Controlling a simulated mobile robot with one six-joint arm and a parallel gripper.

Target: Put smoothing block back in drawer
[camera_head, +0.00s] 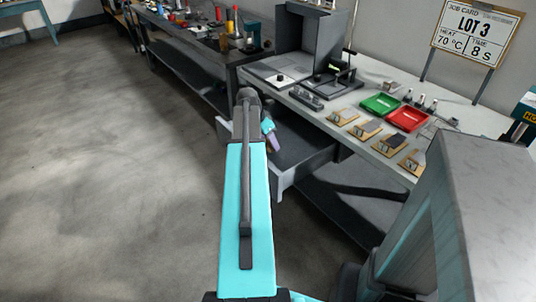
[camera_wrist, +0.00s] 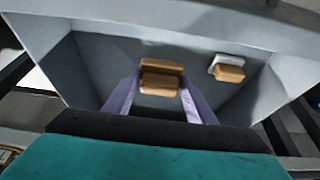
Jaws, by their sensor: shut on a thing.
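The wooden smoothing block (camera_wrist: 160,82) is brown, with a darker band across its middle. In the wrist view it sits between the two pale purple fingers of my gripper (camera_wrist: 161,92), which is shut on it. Behind it is the grey inside of the open drawer (camera_wrist: 100,62). I cannot tell whether the block touches the drawer floor. In the head view the drawer (camera_head: 308,160) is pulled out below the bench, and my gripper (camera_head: 272,138) is at its left end, partly behind my arm. The block is hidden there.
A second block (camera_wrist: 229,72), wood and white, lies in the drawer to the right of the held one. The bench top (camera_head: 310,117) above carries a green tray (camera_head: 380,104), a red tray (camera_head: 407,118) and several small wooden boards. The floor (camera_head: 110,170) at left is clear.

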